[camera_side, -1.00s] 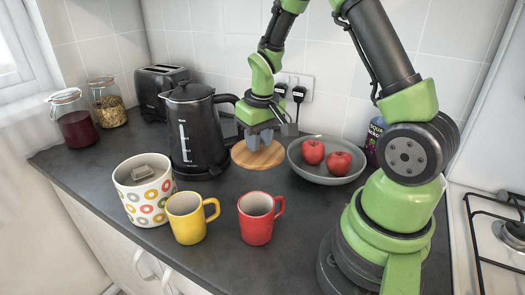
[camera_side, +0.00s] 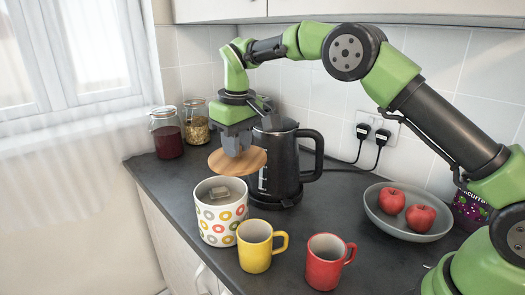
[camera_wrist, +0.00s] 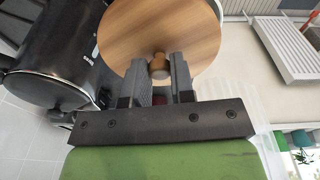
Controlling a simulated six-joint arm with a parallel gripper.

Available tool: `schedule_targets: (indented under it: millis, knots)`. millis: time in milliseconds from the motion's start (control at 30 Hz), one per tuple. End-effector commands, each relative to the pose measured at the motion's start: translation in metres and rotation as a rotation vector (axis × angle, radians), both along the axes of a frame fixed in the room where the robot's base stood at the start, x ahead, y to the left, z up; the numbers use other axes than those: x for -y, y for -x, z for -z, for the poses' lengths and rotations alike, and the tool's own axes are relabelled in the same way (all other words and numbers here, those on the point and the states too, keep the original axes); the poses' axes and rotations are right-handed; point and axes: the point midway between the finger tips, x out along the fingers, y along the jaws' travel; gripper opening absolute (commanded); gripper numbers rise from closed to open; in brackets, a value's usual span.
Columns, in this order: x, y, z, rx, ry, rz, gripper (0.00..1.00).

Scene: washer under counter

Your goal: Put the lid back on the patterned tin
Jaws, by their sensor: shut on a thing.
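The patterned tin (camera_side: 220,222) is white with coloured rings and stands upright at the left of the counter. It is open on top, and something grey shows inside it. The round wooden lid (camera_side: 238,163) is held level, above and slightly right of the tin, apart from it. My gripper (camera_side: 236,146) is shut on the lid's knob, which shows between the fingers in the wrist view (camera_wrist: 158,68).
A black kettle (camera_side: 283,165) stands close behind and right of the lid. A yellow mug (camera_side: 254,250) and a red mug (camera_side: 325,265) stand in front. A grey bowl (camera_side: 408,231) with two apples is at the right. Two glass jars (camera_side: 166,140) stand behind the tin.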

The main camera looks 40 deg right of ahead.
Motion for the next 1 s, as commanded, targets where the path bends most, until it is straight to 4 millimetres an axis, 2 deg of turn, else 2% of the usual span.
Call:
schedule_targets:
  millis: [200, 567, 767, 1000]
  knots:
    - [-0.018, -0.020, -0.001, 0.009, -0.014, -0.003, 0.00]
    - [-0.030, -0.025, 0.000, 0.015, -0.034, 0.001, 0.00]
    - [-0.030, -0.025, 0.013, 0.012, -0.033, 0.001, 0.00]
    - [-0.030, -0.025, 0.038, 0.014, -0.035, 0.003, 0.00]
